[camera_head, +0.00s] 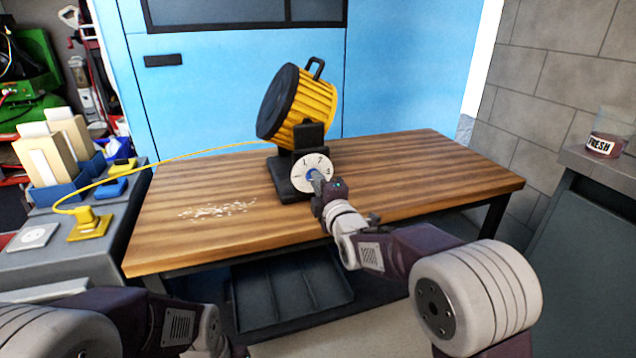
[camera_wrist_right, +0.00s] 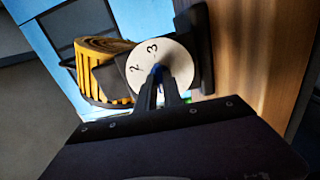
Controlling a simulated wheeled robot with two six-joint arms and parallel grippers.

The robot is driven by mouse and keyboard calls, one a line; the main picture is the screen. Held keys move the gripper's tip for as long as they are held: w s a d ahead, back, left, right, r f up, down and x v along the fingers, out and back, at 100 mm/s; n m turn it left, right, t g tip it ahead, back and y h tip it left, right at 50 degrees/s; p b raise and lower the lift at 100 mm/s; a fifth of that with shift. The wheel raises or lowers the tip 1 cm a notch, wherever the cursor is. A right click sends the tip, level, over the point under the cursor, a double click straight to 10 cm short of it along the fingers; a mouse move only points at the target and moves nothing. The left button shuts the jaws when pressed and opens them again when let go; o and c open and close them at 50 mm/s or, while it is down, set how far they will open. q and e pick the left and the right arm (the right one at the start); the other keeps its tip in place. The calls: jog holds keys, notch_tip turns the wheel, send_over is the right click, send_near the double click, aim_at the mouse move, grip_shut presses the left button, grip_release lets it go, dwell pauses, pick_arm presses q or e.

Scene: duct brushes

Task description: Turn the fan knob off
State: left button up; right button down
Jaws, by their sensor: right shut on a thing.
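A yellow fan (camera_head: 302,104) with a black front and top handle stands on a black base on the wooden table; its ribbed yellow body also shows in the right wrist view (camera_wrist_right: 98,50). A white numbered dial (camera_head: 305,168) faces me on the base, with a blue knob (camera_head: 313,175) at its middle. My right gripper (camera_head: 318,184) is at the dial, shut on the blue knob; its fingers (camera_wrist_right: 158,84) cover most of the knob in the right wrist view, where 2 and 3 are readable. My left arm shows at the lower left, but its gripper fingers are not visible.
The wooden table (camera_head: 400,165) is mostly clear, with white scraps (camera_head: 217,210) at its left. A yellow cord runs from the fan to a yellow plug (camera_head: 90,223) on the grey side counter. A jar marked FRESH (camera_head: 604,140) stands at the right.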

jog(key=shift+f+n, duration=0.1)
jog(key=shift+n, duration=0.3)
jog(key=c, duration=1.5)
grip_release()
jog(key=shift+s, duration=0.2)
jog(key=p+v, duration=0.3)
jog(key=v, duration=0.5)
jog(key=shift+s+d, duration=0.1)
jog(key=shift+s, duration=0.25)
